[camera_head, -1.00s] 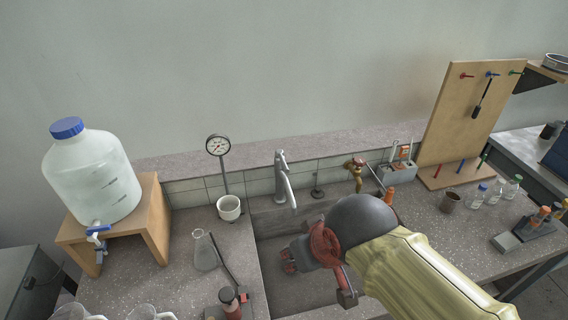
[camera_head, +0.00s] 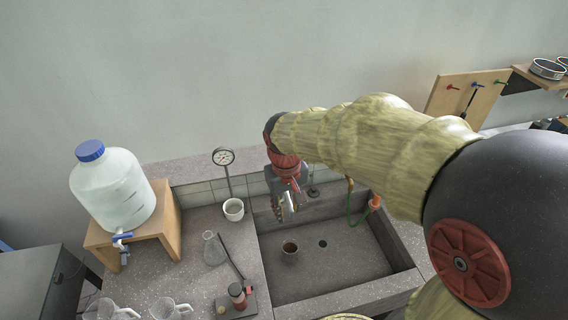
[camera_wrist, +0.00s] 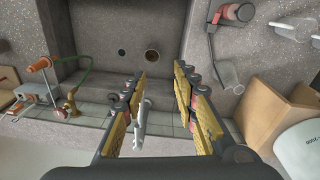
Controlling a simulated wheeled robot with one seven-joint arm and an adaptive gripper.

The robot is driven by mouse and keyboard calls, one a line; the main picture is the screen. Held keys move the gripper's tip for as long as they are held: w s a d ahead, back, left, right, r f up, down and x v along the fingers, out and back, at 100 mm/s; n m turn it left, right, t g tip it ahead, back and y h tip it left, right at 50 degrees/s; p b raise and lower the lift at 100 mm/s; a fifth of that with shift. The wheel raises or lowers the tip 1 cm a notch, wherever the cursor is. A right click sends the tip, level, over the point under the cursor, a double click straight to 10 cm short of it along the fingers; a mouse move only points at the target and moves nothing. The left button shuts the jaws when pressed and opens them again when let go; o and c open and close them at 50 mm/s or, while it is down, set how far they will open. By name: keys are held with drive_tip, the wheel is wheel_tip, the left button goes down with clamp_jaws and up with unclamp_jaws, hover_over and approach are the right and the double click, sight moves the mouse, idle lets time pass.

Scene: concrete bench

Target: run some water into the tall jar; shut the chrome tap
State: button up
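The tap (camera_wrist: 140,125), pale grey metal, stands at the back of the sink. In the wrist view it lies between the spread fingers of my gripper (camera_wrist: 160,78), nearer the left finger; I cannot tell whether they touch. My gripper (camera_head: 286,207) is open and points down over the back of the sink, hiding most of the tap in the head view. A brown-toned jar (camera_head: 289,252) stands upright on the sink floor, in front of my gripper; its round mouth (camera_wrist: 152,56) shows from above in the wrist view. I see no stream of water, and the jar's filling is unclear.
The sink (camera_head: 340,270) has a drain right of the jar. A brass tap (camera_wrist: 70,106) with a green hose is at the back.

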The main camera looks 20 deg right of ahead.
drive_tip(key=w+d+f+m+g+h+p, duration=0.15)
drive_tip(key=w+d+p, duration=0.25)
drive_tip(key=w, duration=0.6)
drive_tip(key=w+d+f+t+p, duration=0.1)
drive_tip(key=w+d+f+p, duration=0.15)
drive_tip(key=w, duration=0.75)
drive_tip(key=shift+g, duration=0.25)
drive_tip(key=f, duration=0.2)
drive_tip(key=d+f+p, duration=0.1)
drive_tip(key=f, duration=0.1)
drive_tip(key=d+f, duration=0.1)
drive_tip(key=f, duration=0.1)
drive_tip(key=shift+w+f, duration=0.1)
drive_tip(key=shift+f, duration=0.2)
drive_tip(key=shift+c, duration=0.6)
clamp_jaws()
